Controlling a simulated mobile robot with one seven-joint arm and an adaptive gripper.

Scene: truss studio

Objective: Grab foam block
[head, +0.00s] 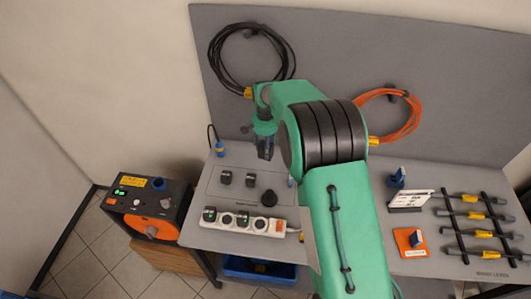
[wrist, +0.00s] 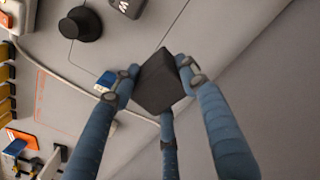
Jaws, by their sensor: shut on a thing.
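A dark grey block (wrist: 160,84), which I take for the foam block, sits between the blue fingers of my gripper (wrist: 158,90) in the wrist view. The fingertips touch it from the left and right, with another finger below it. In the head view my gripper (head: 265,150) points down above the left part of the grey workbench (head: 225,237). There the block is too small and dark to tell from the fingers. The wrist view does not clearly show how high the block is held.
A white power strip (head: 243,221) with plugs, a black knob (head: 269,198) and dark plugs (head: 225,178) lie below my gripper. Coiled black (head: 222,70) and orange (head: 405,125) cables hang on the back panel. An orange-faced box (head: 150,227) stands left.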

